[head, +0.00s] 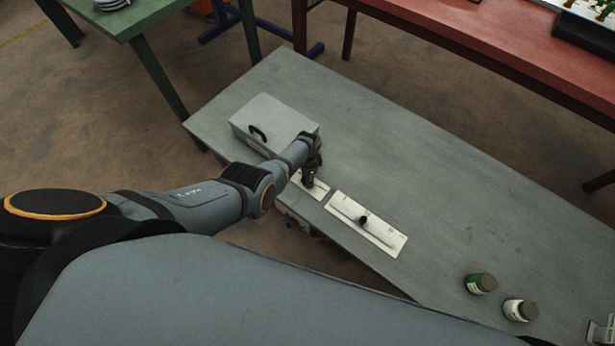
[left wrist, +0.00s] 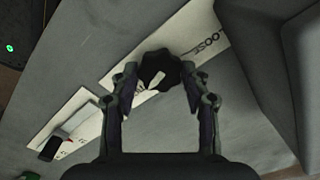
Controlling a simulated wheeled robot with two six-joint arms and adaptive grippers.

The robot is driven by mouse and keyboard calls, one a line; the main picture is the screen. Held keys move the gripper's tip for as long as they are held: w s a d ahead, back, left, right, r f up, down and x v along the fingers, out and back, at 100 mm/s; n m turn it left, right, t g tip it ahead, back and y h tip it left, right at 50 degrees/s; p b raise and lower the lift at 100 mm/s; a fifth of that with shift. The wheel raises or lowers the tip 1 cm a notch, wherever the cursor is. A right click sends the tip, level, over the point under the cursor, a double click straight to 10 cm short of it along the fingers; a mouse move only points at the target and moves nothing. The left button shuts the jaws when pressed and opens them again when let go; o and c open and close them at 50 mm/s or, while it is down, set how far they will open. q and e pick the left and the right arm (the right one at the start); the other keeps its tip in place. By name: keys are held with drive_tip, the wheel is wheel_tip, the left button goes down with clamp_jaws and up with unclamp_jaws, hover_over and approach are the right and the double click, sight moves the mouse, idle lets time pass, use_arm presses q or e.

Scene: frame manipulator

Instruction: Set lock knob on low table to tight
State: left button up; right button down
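The lock knob (left wrist: 160,68) is a dark, lobed knob on a white plate lettered "LOOSE" (left wrist: 197,28). In the left wrist view it sits between the two fingers of my left gripper (left wrist: 160,82). Both fingertips are very close to its sides, and contact is not clear. A small white mark shows at its lower edge; its exact setting is hard to read. In the head view my left gripper (head: 312,168) points down over this plate (head: 317,190) on the grey low table (head: 440,190) and hides most of the knob. No "tight" lettering is readable. My right gripper is not in view.
A grey box (head: 272,118) with a black handle stands close behind the left gripper. A second white plate with a black slider knob (head: 362,220) lies beside it. A green jar (head: 481,283) and a dark-and-white jar (head: 520,310) stand further right. The table's middle is clear.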

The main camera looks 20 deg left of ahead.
use_arm(q)
drive_tip(key=o, duration=0.5)
drive_tip(key=shift+c, duration=0.2)
drive_tip(key=shift+r, duration=0.1)
wheel_tip(320, 180, up, 12)
idle(0.6)
